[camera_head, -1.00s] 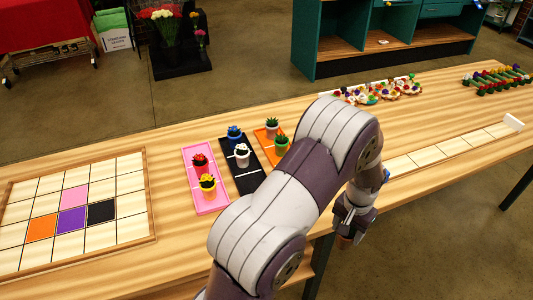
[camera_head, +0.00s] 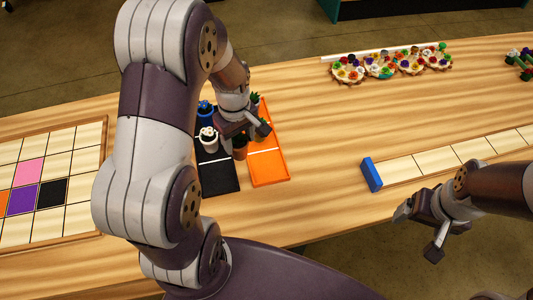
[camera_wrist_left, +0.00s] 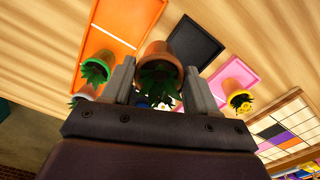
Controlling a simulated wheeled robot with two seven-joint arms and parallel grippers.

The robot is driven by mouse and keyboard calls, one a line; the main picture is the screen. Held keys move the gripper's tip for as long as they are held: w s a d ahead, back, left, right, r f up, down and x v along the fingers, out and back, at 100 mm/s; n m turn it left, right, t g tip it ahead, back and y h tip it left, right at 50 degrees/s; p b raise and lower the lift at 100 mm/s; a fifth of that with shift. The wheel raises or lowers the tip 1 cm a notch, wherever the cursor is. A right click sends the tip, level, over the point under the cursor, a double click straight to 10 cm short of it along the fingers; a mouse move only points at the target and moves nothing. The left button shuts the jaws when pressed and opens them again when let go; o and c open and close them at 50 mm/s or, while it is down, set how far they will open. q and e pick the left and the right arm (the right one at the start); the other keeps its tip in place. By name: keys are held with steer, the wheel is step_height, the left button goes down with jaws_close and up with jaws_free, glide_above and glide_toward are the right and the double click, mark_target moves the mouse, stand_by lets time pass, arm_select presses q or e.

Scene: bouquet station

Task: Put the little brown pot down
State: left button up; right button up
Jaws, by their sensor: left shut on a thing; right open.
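My left gripper (camera_head: 243,124) is shut on the little brown pot (camera_head: 240,150) over the gap between the black tray (camera_head: 218,180) and the orange tray (camera_head: 270,168). In the left wrist view the brown pot (camera_wrist_left: 161,54), with a green plant, sits between both fingers, near the edges of those two trays. I cannot tell whether its base touches anything. A white pot (camera_head: 208,144) and a blue pot (camera_head: 205,116) stand on the black tray. Green-plant pots by the orange tray's far end are partly hidden by the gripper. My right gripper (camera_head: 417,232) is open and empty.
The orange tray's near half is clear. A tile board (camera_head: 75,208) lies at the left, a blue block (camera_head: 371,174) and pale strip (camera_head: 440,157) at the right. Flower-topped baskets (camera_head: 380,66) stand at the back. In the wrist view a pink tray (camera_wrist_left: 240,66) shows.

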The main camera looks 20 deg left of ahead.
arm_select(q)
steer(key=w+d+f, duration=0.1)
steer(key=d+f, duration=0.1)
steer(key=w+d+f+p, duration=0.1)
steer(key=w+d+f, duration=0.1)
steer(key=f, duration=0.1)
steer(key=w+d+f+p, duration=0.1)
steer(key=f, duration=0.2)
steer(key=shift+w+d+f, duration=0.1)
steer(key=shift+w+d, duration=0.2)
steer(key=shift+d, duration=0.1)
steer(key=shift+w+f, duration=0.25)
steer(key=shift+f, duration=0.15)
arm_select(e)
steer(key=shift+w+r, duration=0.2)
steer(key=shift+r, duration=0.35)
steer(key=shift+w+r, duration=0.15)
steer(key=shift+r, duration=0.35)
arm_select(q)
steer(key=o, duration=1.3)
steer(key=shift+s, duration=0.15)
arm_select(e)
steer(key=shift+s+r, duration=0.1)
